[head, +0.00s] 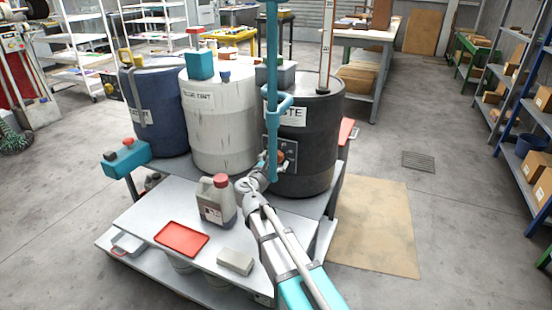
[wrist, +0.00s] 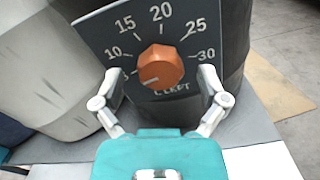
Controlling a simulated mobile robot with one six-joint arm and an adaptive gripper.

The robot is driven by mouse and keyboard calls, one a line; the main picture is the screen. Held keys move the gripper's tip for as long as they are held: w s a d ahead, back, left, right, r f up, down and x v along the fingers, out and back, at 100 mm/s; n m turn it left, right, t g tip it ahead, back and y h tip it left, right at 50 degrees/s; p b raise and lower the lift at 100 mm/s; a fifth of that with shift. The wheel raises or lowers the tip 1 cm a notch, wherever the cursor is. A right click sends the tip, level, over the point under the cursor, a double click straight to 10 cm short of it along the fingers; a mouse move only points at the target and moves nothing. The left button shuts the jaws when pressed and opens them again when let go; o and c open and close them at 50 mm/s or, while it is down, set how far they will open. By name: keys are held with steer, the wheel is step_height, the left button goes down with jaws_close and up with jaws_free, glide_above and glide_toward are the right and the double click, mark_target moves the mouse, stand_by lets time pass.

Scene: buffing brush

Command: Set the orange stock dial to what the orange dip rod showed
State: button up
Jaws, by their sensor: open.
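The orange stock dial (wrist: 161,66) is a knob on a dark plate with a scale, where 10, 15, 20, 25 and 30 can be read. Its white mark points to the lower left, below the 10. The dial also shows on the black drum in the head view (head: 291,156). My gripper (wrist: 162,76) is open, with one finger on each side of the knob and apart from it. It shows near the dial in the head view (head: 270,166). A pale upright rod with reddish edges (head: 326,48) stands at the black drum; its marks are too small to read.
A black drum (head: 318,125), a white drum (head: 222,120) and a blue drum (head: 160,105) stand on the cart. A teal pipe (head: 271,70) rises beside the dial.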

steer(key=shift+w+d, duration=0.15)
steer(key=shift+w, duration=0.3)
steer(key=shift+c, duration=0.3)
steer(key=c, duration=1.1)
steer(key=shift+m, duration=0.3)
steer(key=m, duration=0.3)
steer(key=shift+w+m, duration=0.1)
steer(key=shift+m, duration=1.9)
steer(key=shift+d, duration=0.1)
